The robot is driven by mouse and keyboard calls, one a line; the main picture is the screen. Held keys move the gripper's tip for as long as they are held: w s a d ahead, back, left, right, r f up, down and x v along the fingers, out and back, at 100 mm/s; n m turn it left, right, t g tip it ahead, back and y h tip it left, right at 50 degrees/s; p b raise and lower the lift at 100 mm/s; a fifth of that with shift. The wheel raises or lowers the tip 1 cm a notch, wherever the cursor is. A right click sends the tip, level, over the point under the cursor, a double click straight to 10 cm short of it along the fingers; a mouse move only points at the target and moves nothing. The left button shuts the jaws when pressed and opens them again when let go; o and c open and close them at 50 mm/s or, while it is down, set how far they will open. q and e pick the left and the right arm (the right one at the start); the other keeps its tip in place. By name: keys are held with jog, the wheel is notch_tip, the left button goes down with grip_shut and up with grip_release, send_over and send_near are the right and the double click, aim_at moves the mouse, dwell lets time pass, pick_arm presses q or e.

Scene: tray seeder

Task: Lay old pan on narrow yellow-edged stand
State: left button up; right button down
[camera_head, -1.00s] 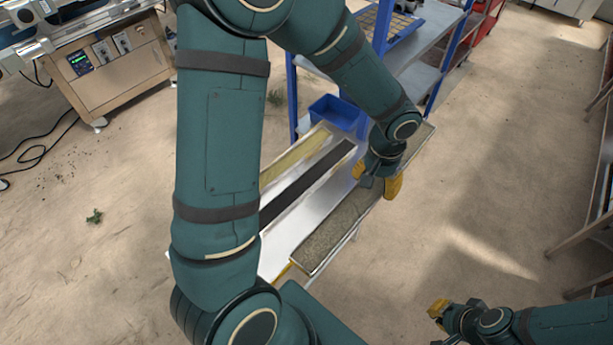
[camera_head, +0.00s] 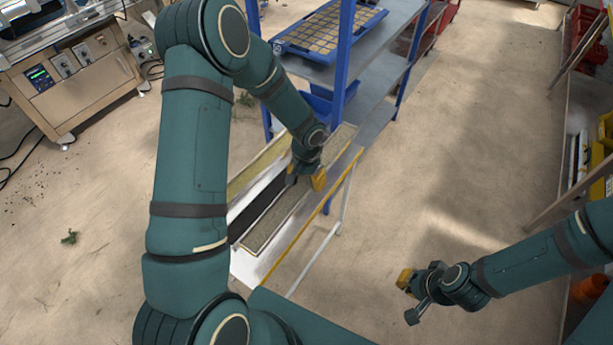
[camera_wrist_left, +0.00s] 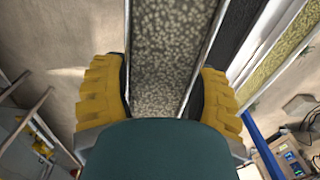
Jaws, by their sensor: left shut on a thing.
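The old pan (camera_head: 268,225) is a long, narrow tray of grey speckled material. My left gripper (camera_head: 306,180) is shut on it, with yellow fingers on both long sides in the left wrist view (camera_wrist_left: 160,100). The stand (camera_head: 285,240) is narrow and pale, with a yellow right edge. The pan is over the stand's top, lengthwise, beside the black pan (camera_head: 265,207); I cannot tell whether it rests or hovers slightly. A bare strip shows between it and the yellow edge. My right gripper (camera_head: 411,297) is open and empty above the floor.
A yellowish-filled pan (camera_head: 262,165) lies left of the black one. A blue-posted shelf (camera_head: 345,50) with a blue seed tray (camera_head: 320,30) stands behind the stand. A wooden machine cabinet (camera_head: 85,85) is at the far left.

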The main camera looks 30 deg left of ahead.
pick_arm(q)
jog(key=b, duration=0.4)
send_over(306, 201)
jog(key=shift+f, duration=3.1)
notch_tip(306, 201, down, 4)
jog(key=b, duration=0.3)
jog(key=shift+r, duration=0.2)
jog(key=shift+f, duration=0.25)
jog(key=o, duration=1.3)
jog(key=shift+r, duration=0.2)
